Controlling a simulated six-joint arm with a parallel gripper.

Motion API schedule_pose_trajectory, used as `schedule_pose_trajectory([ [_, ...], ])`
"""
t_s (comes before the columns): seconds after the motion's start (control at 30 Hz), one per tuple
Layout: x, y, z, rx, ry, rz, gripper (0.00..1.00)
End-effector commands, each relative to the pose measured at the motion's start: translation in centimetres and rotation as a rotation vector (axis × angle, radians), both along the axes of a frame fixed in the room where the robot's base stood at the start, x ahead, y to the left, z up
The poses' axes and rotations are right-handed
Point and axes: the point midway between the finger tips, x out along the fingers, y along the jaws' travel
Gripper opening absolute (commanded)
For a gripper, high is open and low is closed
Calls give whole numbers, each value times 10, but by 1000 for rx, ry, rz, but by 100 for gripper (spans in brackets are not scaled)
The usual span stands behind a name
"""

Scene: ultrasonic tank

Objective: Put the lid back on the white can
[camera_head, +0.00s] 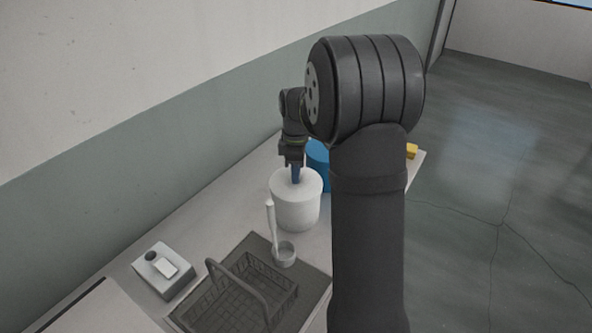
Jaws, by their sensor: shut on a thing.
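The white can (297,211) stands upright on the light table, left of my big arm link. A pale round lid (283,184) covers the can's top. I cannot tell whether it sits fully down or a hair above the rim. My gripper (295,176) points straight down over the middle of the lid. It is shut on the lid, around a small dark blue knob at its centre. The fingertips are small and partly dark in this view.
A blue can (318,160) stands close behind the white can, partly hidden by my arm. A ladle (271,225) stands in a small cup on a dark mat with a wire basket (225,312). A grey device (164,271) is at left; a yellow thing (411,151) lies at the far right edge.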

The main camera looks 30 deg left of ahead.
Motion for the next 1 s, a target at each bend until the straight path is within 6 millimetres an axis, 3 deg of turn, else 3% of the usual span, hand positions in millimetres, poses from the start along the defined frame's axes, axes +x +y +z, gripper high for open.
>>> schedule_pose_trajectory([
  [0.33, 0, 0, 0, 0, 0, 0, 3],
  [0.37, 0, 0, 0, 0, 0, 0, 30],
  [0.47, 0, 0, 0, 0, 0, 0, 50],
  [0.67, 0, 0, 0, 0, 0, 0, 51],
  [0.8, 0, 0, 0, 0, 0, 0, 73],
  [1.0, 0, 0, 0, 0, 0, 0, 73],
])
